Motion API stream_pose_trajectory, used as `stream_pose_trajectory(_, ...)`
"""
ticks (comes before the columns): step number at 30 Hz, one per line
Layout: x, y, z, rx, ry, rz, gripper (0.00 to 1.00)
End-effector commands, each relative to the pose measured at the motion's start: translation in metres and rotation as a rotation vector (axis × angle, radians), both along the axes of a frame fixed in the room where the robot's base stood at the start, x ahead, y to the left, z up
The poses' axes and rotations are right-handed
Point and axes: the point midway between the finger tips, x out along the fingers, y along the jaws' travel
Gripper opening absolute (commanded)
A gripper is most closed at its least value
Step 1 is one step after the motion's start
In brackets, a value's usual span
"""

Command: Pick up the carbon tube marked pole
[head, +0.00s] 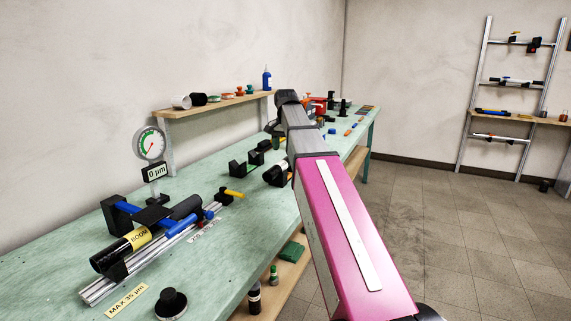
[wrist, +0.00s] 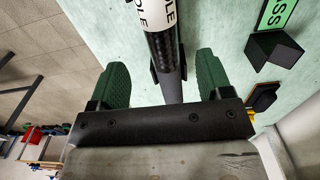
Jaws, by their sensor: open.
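The carbon tube marked pole (wrist: 162,45) shows in the wrist view, black weave with a white band lettered POLE at the top edge. My gripper (wrist: 162,64) is open, with one green-padded finger on each side of the tube and visible gaps between. The tube's far end is cut off by the frame. In the head view a black tube end with a white band (head: 277,173) pokes out left of my arm and appears to be the same tube.
Another tube, labelled BOOM (head: 137,240), lies in a fixture under a dial gauge (head: 150,145) on the green bench (head: 215,265). Black V-blocks (head: 238,167) stand left of my arm. A green label (wrist: 278,14) shows beside the tube.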

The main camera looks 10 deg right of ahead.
Motion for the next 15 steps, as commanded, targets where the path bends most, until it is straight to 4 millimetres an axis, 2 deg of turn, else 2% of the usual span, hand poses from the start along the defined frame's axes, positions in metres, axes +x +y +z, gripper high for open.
stream_pose_trajectory(2,-0.001,0.000,-0.010,0.000,0.001,0.000,0.72)
stream_pose_trajectory(8,0.000,0.000,-0.020,0.001,0.001,0.000,0.72)
stream_pose_trajectory(15,0.000,0.002,-0.049,0.000,0.001,0.000,0.72)
